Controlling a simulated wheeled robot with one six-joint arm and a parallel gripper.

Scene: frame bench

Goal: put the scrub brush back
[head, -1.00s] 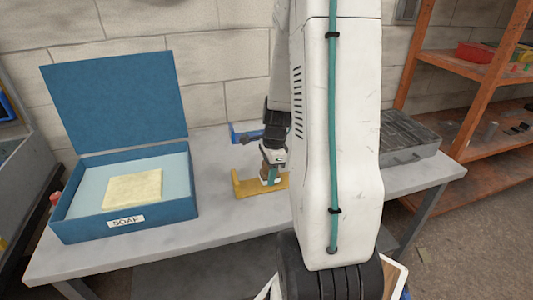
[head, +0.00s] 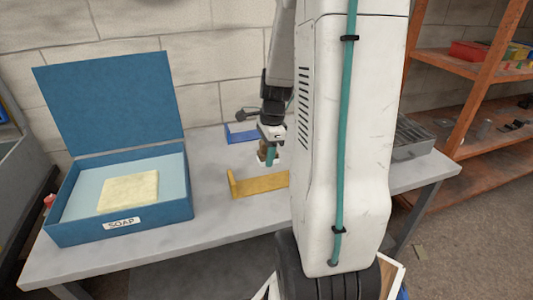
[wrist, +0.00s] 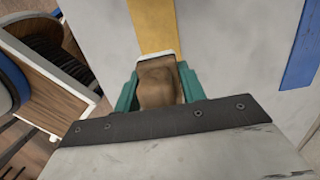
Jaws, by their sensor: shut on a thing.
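The scrub brush (wrist: 158,83) shows in the wrist view as a brown block with a white edge at its far side. My gripper (wrist: 158,90) has its green fingers shut on the brush's two sides. In the head view my gripper (head: 268,157) holds it above the bench, just behind and above a yellow holder (head: 258,185) with a raised left end. The yellow holder also shows beyond the brush in the wrist view (wrist: 153,22). My arm hides the holder's right end and much of the brush in the head view.
A blue holder (head: 241,135) lies farther back on the grey bench (head: 215,215). An open blue box (head: 120,225) labelled SOAP, with a pale slab inside, stands on the left. A grey grooved tray (head: 412,138) is at the right, partly behind my arm. The bench's front middle is clear.

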